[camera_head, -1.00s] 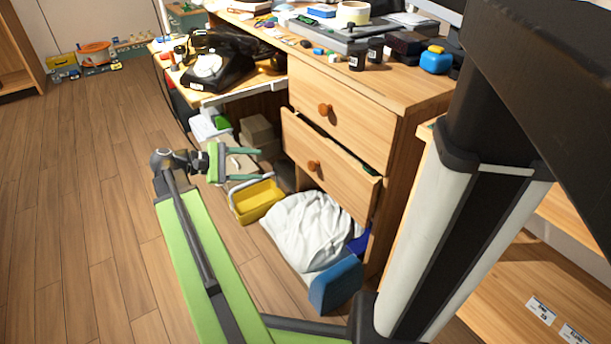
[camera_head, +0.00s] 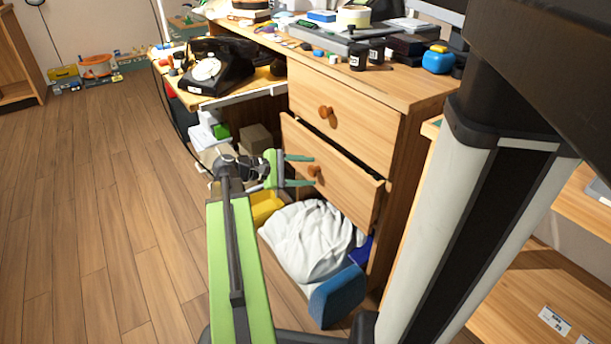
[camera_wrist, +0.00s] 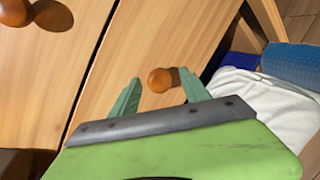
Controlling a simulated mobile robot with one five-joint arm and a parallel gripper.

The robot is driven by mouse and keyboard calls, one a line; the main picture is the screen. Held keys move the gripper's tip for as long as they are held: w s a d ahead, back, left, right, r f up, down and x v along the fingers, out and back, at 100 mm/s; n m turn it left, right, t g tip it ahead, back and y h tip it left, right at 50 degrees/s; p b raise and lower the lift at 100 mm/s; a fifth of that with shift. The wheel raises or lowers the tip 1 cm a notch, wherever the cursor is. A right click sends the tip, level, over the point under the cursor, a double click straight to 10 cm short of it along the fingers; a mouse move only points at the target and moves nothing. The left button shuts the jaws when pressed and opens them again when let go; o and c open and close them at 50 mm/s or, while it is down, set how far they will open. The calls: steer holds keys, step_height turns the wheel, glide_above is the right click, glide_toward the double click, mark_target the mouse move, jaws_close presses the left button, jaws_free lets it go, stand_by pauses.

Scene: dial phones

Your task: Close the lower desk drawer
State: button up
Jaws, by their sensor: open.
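The lower desk drawer (camera_head: 336,172) is wooden and sits pulled out a little, its front standing proud of the desk and slightly tilted in the head view. Its round orange-brown knob (camera_head: 314,171) is on the left part of its front. My gripper (camera_head: 312,171) is open, with its green fingers pointing at the knob. In the wrist view the knob (camera_wrist: 160,80) shows between and just beyond the fingertips (camera_wrist: 159,92). I cannot tell whether the fingers touch the drawer front.
The upper drawer (camera_head: 345,115) looks shut. Below stand a bin with a white bag (camera_head: 310,240), a blue object (camera_head: 337,297) and a yellow container (camera_head: 265,206). A black dial phone (camera_head: 215,70) is on the side shelf.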

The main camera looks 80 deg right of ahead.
jaws_close()
stand_by(0.3)
stand_by(1.1)
